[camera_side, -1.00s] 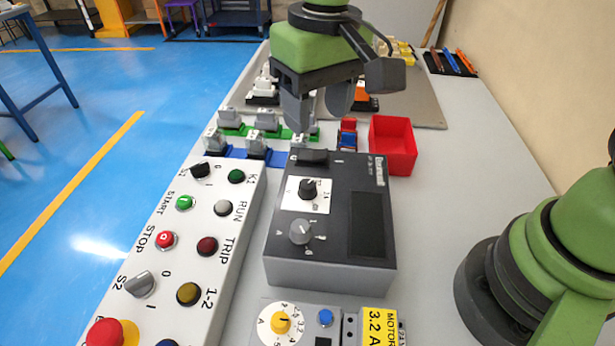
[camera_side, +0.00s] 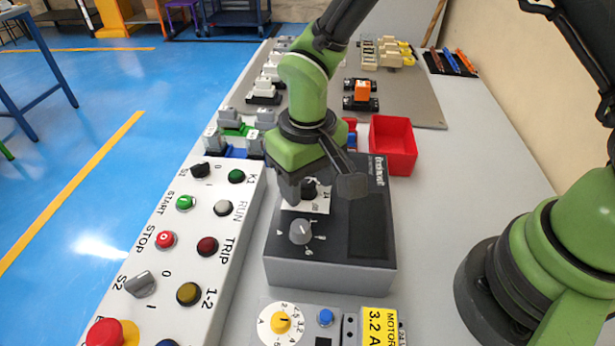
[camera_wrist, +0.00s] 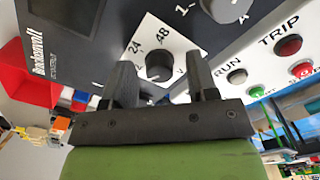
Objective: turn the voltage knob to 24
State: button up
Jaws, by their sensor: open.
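The voltage knob (camera_wrist: 158,66) is a black round knob on a white plate (camera_wrist: 185,40) marked 24, 48 and V, on a dark grey power supply box (camera_side: 335,265). In the side view the knob (camera_side: 309,190) is partly hidden by my gripper (camera_side: 298,190). In the wrist view my gripper (camera_wrist: 161,66) is open, with one finger on each side of the knob. I cannot tell whether the fingers touch it. The 24 mark shows beside the left finger. The knob's pointer direction is not clear.
A grey knob marked A (camera_side: 301,231) sits just in front on the same box. A white button panel (camera_side: 210,225) stands to the left. A red bin (camera_side: 393,146) is behind the box. A motor unit with a yellow knob (camera_side: 281,322) is in front.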

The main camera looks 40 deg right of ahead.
jog(key=c, duration=0.9)
jog(key=shift+m, duration=0.3)
jog(key=m, duration=1.1)
dwell(0.4)
jog(key=o, duration=0.9)
